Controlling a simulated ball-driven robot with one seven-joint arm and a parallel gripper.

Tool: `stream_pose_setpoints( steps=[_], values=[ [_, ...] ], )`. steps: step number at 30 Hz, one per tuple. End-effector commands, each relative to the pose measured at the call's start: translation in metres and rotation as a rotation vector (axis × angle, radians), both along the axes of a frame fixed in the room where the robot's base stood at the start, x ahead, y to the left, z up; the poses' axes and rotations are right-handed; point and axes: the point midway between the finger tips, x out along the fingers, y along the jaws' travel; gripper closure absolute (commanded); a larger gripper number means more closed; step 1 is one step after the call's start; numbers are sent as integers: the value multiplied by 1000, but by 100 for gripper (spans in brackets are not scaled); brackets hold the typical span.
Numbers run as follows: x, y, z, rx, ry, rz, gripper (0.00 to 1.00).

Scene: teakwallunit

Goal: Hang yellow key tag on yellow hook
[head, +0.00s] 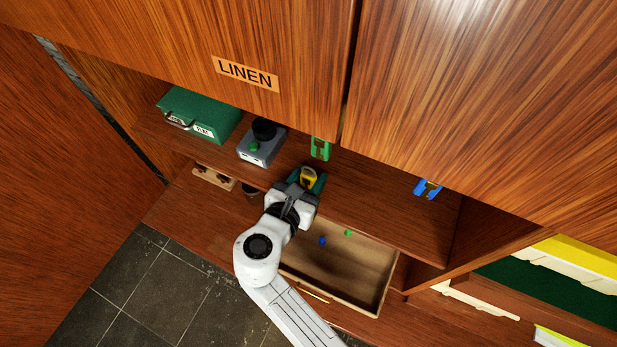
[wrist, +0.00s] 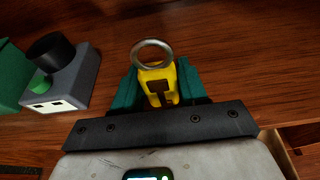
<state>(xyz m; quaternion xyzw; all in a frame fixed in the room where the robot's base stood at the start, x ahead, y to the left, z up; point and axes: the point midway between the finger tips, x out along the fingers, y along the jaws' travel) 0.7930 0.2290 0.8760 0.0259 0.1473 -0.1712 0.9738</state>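The yellow key tag (wrist: 158,86) is a yellow piece with dark cut-outs and a silver ring (wrist: 152,50) standing up at its far end. It sits between the teal finger pads of my gripper (wrist: 160,92), which is shut on it. In the head view my gripper (head: 307,182) holds the yellow tag (head: 309,176) over the front part of the shelf, a little below and left of a green forked piece. I cannot make out a separate yellow hook in either view; my gripper and the tag may cover it.
A green forked piece (head: 320,148) and a blue one (head: 428,189) are at the upper cabinet's lower edge. A grey box with a black knob (head: 262,146) and a green case (head: 201,112) stand left on the shelf (head: 385,208). An open drawer (head: 350,275) holds small blue and green bits below.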

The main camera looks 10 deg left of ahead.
Motion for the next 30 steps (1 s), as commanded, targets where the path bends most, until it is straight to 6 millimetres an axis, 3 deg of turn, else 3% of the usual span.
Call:
stream_pose_setpoints(
  steps=[9, 22, 26, 30],
  values=[
    [0, 0, 0, 0, 0, 0, 88],
    [0, 0, 10, 1, -1, -2, 89],
    [0, 0, 29, 5, -4, -1, 89],
    [-21, 1, 56, 4, -3, 3, 89]
  ],
)
